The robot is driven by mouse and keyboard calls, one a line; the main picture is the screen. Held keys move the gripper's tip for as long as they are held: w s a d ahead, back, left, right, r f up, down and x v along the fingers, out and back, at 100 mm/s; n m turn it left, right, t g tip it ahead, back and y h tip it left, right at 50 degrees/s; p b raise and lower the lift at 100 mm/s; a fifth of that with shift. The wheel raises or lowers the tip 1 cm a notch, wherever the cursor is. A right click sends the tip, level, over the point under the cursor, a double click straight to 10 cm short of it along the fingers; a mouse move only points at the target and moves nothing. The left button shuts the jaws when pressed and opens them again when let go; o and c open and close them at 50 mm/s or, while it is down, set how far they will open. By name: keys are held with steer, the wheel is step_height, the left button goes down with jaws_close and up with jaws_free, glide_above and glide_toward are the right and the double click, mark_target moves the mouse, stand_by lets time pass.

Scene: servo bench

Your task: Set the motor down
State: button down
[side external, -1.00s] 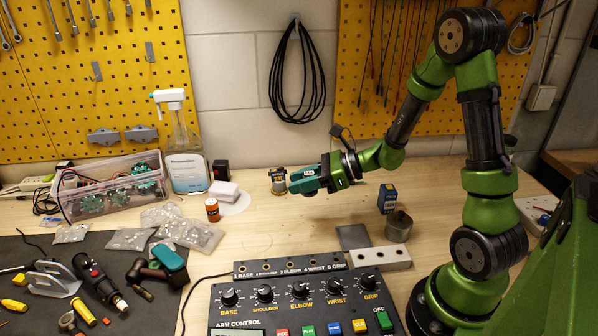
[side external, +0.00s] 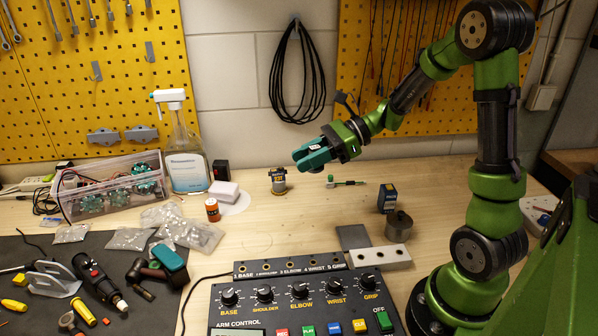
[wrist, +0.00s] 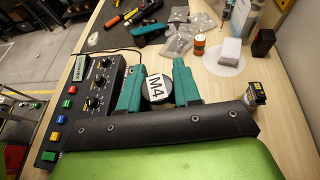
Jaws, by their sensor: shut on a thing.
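The motor (wrist: 157,88) is a round dark body with a white "M4" label, seen in the wrist view between the two teal fingers of my gripper. My gripper (wrist: 159,67) is shut on it. In the side view, my gripper (side external: 308,160) is above the wooden bench, clear of the surface, pointing left and slightly down. The motor is mostly hidden by the fingers there.
A small brass-coloured part with a dark top (side external: 278,181) stands left of and below my gripper. The control box (side external: 300,305) is in front; an orange bottle (side external: 212,209) stands left. Bare bench (side external: 270,240) lies between.

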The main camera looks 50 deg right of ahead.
steer(key=s+d+f+n+g+y, duration=0.2)
steer(key=s+d+f+n+g, duration=0.4)
steer(key=n+g, duration=0.55)
step_height(320, 180, up, 8)
steer(key=n+g+h, duration=0.4)
steer(key=n+h, duration=2)
steer(key=n, duration=0.2)
glide_above(391, 181)
steer(key=shift+t, duration=0.25)
step_height(391, 181, down, 20)
steer(key=shift+a, duration=0.15)
steer(key=c, duration=0.8)
jaws_free()
steer(key=shift+f, duration=0.1)
